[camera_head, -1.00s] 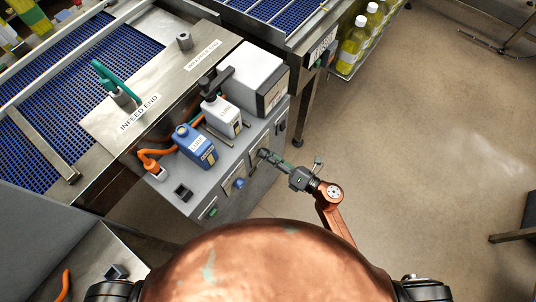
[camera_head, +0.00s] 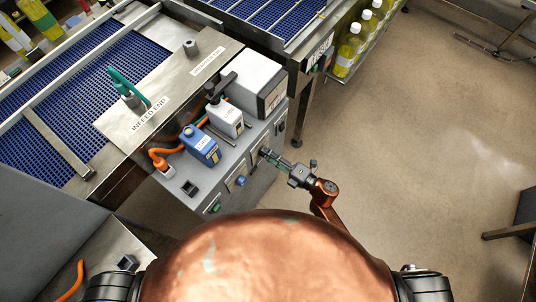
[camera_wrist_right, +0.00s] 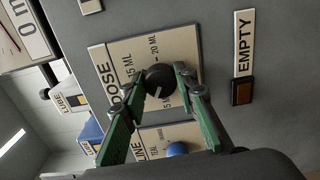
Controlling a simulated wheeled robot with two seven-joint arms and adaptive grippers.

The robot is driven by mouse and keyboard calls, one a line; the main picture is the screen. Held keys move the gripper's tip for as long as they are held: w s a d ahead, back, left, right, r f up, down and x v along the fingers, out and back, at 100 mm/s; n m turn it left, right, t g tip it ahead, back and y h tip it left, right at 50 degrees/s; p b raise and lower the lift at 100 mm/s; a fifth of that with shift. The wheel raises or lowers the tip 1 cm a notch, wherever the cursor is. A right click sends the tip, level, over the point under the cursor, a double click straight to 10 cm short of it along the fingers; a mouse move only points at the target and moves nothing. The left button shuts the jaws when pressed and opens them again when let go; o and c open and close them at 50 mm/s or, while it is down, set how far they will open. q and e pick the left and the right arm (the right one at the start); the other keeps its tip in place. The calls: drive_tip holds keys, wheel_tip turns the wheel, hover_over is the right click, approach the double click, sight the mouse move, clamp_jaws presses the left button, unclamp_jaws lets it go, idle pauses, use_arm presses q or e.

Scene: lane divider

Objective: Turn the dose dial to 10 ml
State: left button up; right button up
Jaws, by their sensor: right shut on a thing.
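The dose dial (camera_wrist_right: 158,80) is a round black knob with a pale pointer mark, on a beige plate (camera_wrist_right: 122,52) lettered DOSE on a grey panel. In the right wrist view, 15 ML and 20 ML labels show beside the knob; the 10 ml label cannot be made out, and a finger covers part of the plate. The pale mark slants toward the lower part of the picture; its exact setting is unclear. My right gripper (camera_wrist_right: 155,90), with green fingers, is shut on the knob from both sides. In the head view my right gripper (camera_head: 266,154) reaches the panel's front. My left gripper is not in view.
A blue knob (camera_wrist_right: 177,149) on another plate sits below the dial. An amber indicator (camera_wrist_right: 242,92) labelled EMPTY is to the right. A blue jug (camera_head: 201,145) and a white jug (camera_head: 225,117) stand on the cabinet (camera_head: 228,165). Open floor lies right.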

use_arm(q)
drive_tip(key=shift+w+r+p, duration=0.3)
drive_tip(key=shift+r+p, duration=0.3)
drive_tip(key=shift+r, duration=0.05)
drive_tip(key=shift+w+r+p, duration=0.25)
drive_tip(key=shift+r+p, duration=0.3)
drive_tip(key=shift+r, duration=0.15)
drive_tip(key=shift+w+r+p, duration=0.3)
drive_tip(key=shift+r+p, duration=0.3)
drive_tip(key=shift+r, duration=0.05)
use_arm(e)
drive_tip(key=shift+m, duration=2.8)
drive_tip(key=shift+f, duration=0.1)
drive_tip(key=o, duration=1.1)
drive_tip(key=shift+o, duration=0.2)
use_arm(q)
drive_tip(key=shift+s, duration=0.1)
use_arm(e)
drive_tip(key=v, duration=1.2)
